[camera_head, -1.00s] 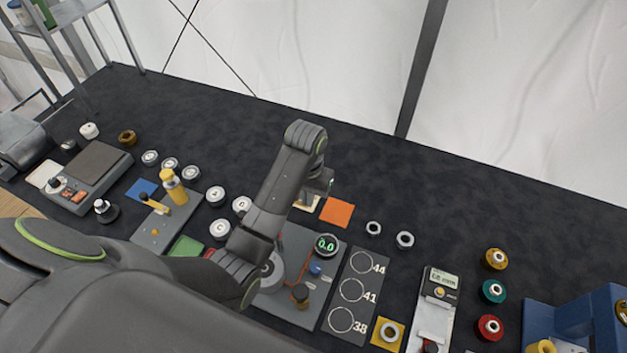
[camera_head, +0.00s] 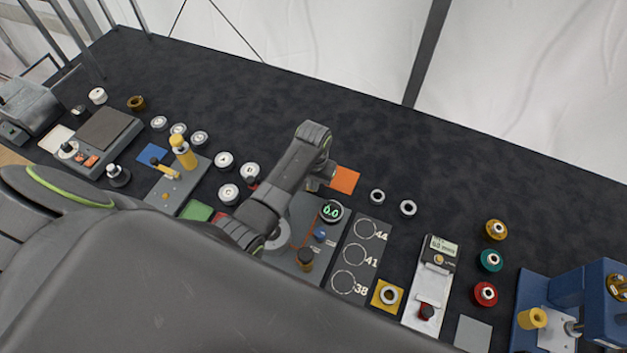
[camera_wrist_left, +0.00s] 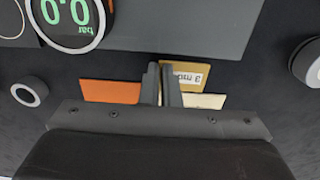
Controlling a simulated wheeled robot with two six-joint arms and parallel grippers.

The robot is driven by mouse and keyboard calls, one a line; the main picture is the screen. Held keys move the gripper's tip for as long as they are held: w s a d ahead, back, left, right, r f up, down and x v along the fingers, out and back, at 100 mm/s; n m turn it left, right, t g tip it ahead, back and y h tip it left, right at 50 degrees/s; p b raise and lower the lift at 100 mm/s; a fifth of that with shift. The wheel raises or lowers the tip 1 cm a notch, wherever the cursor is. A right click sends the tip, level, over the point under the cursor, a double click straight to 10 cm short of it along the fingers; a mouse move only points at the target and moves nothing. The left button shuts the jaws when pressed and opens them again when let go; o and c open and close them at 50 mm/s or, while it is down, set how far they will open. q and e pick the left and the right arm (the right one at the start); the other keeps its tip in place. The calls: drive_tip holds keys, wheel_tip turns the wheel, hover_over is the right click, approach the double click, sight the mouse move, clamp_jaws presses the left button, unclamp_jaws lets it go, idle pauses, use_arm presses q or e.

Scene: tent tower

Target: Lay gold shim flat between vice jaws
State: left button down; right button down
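The gold shim (camera_wrist_left: 192,75), marked 3 mm, shows in the left wrist view beside an orange square, partly over a cream pad (camera_wrist_left: 203,100). My left gripper (camera_wrist_left: 161,85) has its fingers close together, with a thin gold strip between them that appears to be part of the shim. In the head view my left arm hides the fingertips and the shim. A blue device (camera_head: 590,310), which looks like the vice, stands at the lower right with a yellow knob; its jaws are hard to make out. My right gripper is not in view.
The orange square (camera_head: 345,180) lies next to my left gripper. A grey panel with a green-lit gauge (camera_head: 331,211) stands close by. Rings, a white instrument (camera_head: 432,285) and coloured knobs (camera_head: 491,260) lie toward the blue device. The dark table's back is clear.

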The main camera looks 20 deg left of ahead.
use_arm(q)
drive_tip(key=c, duration=2.1)
unclamp_jaws()
drive_tip(key=shift+f, duration=0.15)
drive_tip(key=o, duration=0.4)
